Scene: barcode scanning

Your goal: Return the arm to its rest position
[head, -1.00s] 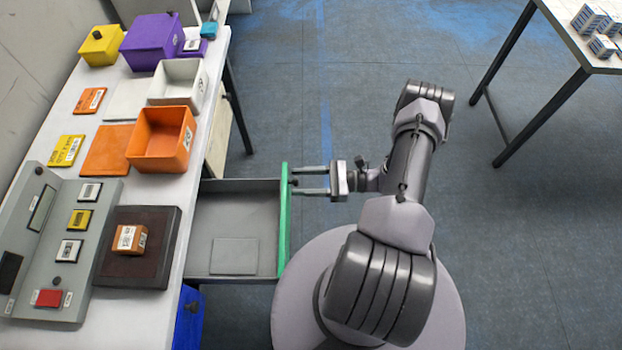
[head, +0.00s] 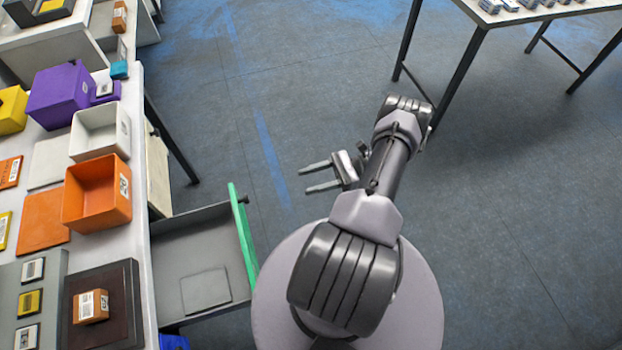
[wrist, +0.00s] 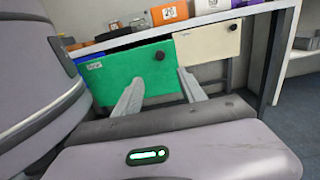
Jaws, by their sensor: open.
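My gripper (head: 312,178) is open and empty in the head view, held over the floor to the right of the open drawer (head: 205,262). A clear gap lies between its fingertips and the drawer's green front (head: 243,238). My arm is folded above my round base. In the wrist view my two fingers (wrist: 160,95) stand apart with nothing between them. The green drawer front (wrist: 126,75) shows beyond them, with a cream front (wrist: 208,43) to its right.
The workbench (head: 143,200) at the left carries an open orange box (head: 98,195), a white box (head: 100,130), a purple box (head: 58,95) and a small orange-brown box (head: 90,307) on a dark pad. Another table (head: 470,45) stands at the upper right. Floor between is clear.

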